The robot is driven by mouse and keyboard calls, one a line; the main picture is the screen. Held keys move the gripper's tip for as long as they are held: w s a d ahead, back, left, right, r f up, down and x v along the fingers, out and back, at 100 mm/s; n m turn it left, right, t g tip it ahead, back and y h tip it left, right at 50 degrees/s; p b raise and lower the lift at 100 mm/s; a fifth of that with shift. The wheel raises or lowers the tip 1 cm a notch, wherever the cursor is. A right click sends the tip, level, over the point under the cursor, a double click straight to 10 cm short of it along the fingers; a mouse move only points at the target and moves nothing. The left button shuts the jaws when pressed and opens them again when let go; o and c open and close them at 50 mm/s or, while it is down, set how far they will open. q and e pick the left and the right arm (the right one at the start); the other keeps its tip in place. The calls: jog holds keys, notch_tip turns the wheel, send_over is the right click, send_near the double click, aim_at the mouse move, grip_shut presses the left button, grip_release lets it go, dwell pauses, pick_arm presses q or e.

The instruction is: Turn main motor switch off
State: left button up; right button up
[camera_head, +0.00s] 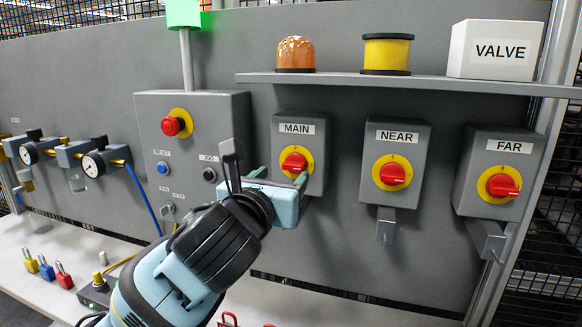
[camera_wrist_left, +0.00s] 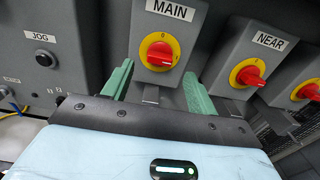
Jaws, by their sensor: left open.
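The MAIN switch (camera_head: 294,161) is a red knob on a yellow disc, on a grey box under a MAIN label. It also shows in the left wrist view (camera_wrist_left: 160,55), its red grip lying roughly crosswise below a 0 mark. My left gripper (camera_head: 281,177) is open, in front of the lower part of the MAIN box. In the left wrist view its two green fingers (camera_wrist_left: 160,84) stand apart, left and right of the box's lower part, with the knob beyond and above between them. Nothing is held. Whether a finger touches the box cannot be told. My right gripper is not in view.
The NEAR switch (camera_head: 393,173) and FAR switch (camera_head: 502,185) are to the right. A control box with a red button (camera_head: 172,126) is to the left. A shelf (camera_head: 420,82) runs above. Small padlocks (camera_head: 46,268) stand on the bench at left.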

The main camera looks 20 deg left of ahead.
aim_at(291, 166)
pick_arm(q)
jog(key=shift+w+d, duration=0.1)
jog(key=shift+w, duration=2.8)
jog(key=c, duration=1)
